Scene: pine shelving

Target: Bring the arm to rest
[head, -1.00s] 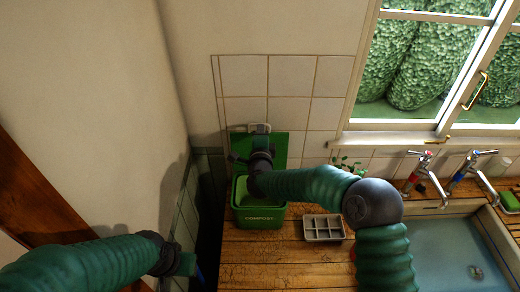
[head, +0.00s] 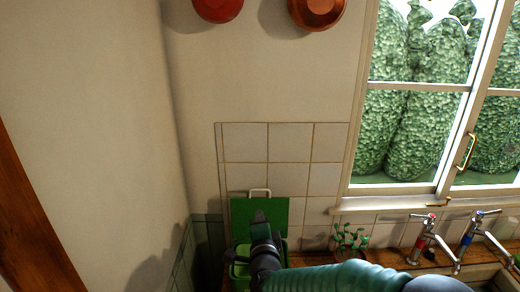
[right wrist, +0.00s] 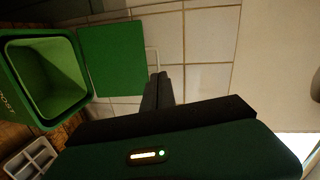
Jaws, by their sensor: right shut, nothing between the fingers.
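My right gripper (head: 262,222) is in front of the raised green lid at the tiled wall in the head view. In the right wrist view its fingers (right wrist: 160,78) are together with nothing between them. The green compost bin (head: 240,272) stands open below it in the head view. In the right wrist view the bin (right wrist: 15,85) is at the left, and its light green inside looks empty. Its lid (head: 240,209) stands up against the tiles, with a pale handle on top. My left gripper is out of the head view.
A grey compartment tray (right wrist: 32,160) lies on the wooden worktop beside the bin. A small plant (head: 349,238) stands below the window. Red and blue taps (head: 425,240) stand at the right. Copper pans (head: 317,10) hang above. The wall between is bare.

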